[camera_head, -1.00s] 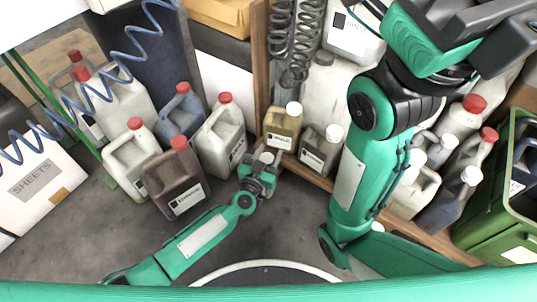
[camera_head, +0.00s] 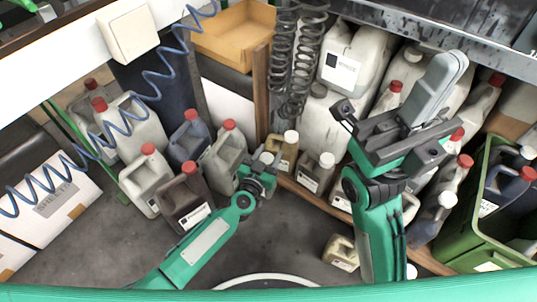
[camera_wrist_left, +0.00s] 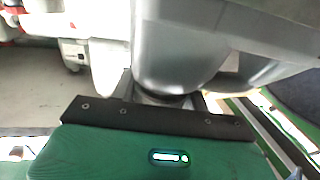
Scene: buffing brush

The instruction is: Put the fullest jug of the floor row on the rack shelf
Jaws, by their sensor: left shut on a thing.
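My left gripper (camera_head: 262,172) is shut on a pale grey jug (camera_head: 266,157), mostly hidden beneath the gripper in the head view. In the left wrist view a large smooth grey body (camera_wrist_left: 180,45) fills the top; its fill level is not readable. A small beige jug (camera_head: 340,254) stands on the floor near my right arm. The rack's low shelf has a wooden front edge (camera_head: 310,195). A tan jug (camera_head: 282,157) and a dark-bodied jug (camera_head: 314,178), both with pale caps, stand behind that edge. My right gripper (camera_head: 400,138) is raised over the rack; its jaws are unclear.
Several red-capped jugs crowd the left, including a brown one (camera_head: 185,203) and a grey one (camera_head: 222,158) close beside my left gripper. Black coiled hoses (camera_head: 290,75) hang over the rack. A green crate (camera_head: 465,235) stands at right.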

